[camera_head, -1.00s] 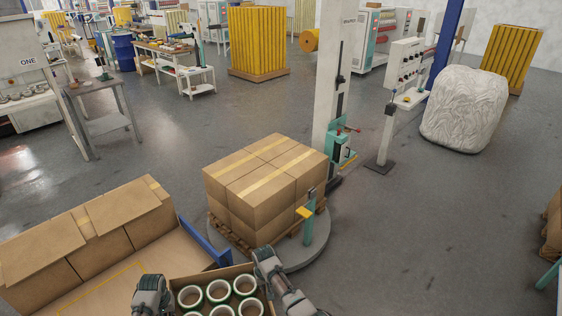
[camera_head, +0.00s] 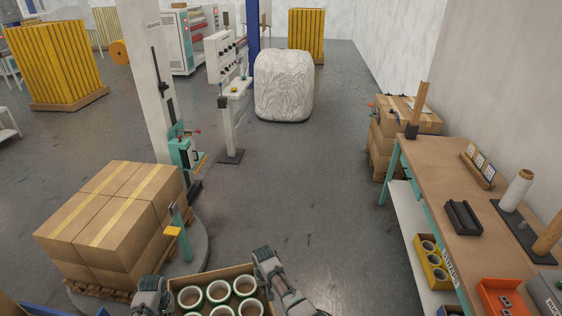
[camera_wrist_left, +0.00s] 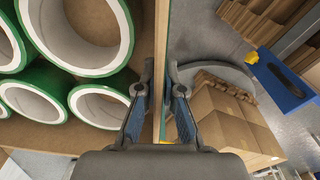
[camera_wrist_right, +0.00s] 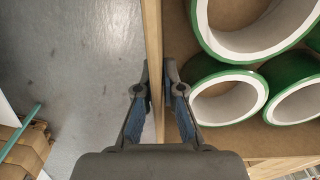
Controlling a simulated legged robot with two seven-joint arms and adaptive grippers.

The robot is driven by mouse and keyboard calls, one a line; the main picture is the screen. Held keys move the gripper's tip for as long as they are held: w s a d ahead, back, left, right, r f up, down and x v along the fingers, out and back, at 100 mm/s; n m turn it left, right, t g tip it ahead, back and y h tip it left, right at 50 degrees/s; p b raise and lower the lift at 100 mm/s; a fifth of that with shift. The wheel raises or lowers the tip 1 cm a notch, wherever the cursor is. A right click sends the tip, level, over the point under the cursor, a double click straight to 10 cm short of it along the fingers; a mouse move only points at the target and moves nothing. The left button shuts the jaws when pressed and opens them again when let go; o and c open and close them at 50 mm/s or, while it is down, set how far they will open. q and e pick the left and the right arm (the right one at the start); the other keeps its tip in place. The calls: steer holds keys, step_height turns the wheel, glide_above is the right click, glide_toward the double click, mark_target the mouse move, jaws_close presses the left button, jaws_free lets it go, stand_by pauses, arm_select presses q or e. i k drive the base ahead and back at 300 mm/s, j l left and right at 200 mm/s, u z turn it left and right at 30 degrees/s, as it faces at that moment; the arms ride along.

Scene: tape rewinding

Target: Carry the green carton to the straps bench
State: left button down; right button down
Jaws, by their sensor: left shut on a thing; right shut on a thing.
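The open carton (camera_head: 212,274) is at the bottom of the head view, with several green-edged tape rolls (camera_head: 218,291) standing in it. My left gripper (camera_wrist_left: 158,85) is shut on one side wall of the carton, with a finger on each side. My right gripper (camera_wrist_right: 156,85) is shut on the opposite wall in the same way. In the head view the carton hangs between my two hands; its underside is hidden. The straps bench (camera_head: 433,165), with a brown top, teal legs and a STRAPS label, stands at the right, apart from the carton.
A strapped stack of boxes (camera_head: 115,215) on a round turntable stands close at left. The bench bears a black holder (camera_head: 463,217), an orange bin (camera_head: 500,297) and film rolls. Stacked boxes (camera_head: 385,145) stand behind it. Grey floor (camera_head: 310,190) is clear between turntable and bench.

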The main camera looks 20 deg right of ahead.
mark_target(443, 171)
steer(key=i+z, duration=0.15)
steer(key=z, duration=0.95)
steer(key=i+j, duration=1.25)
steer(key=i, duration=0.25)
steer(key=i+j, duration=0.35)
steer(key=i, duration=2.35)
steer(key=i+z, duration=0.65)
steer(key=k+z, duration=0.1)
steer(key=z, duration=1.1)
steer(key=i+l+z, duration=0.1)
steer(key=z, duration=0.35)
steer(key=i+z, duration=0.15)
steer(key=z, duration=0.25)
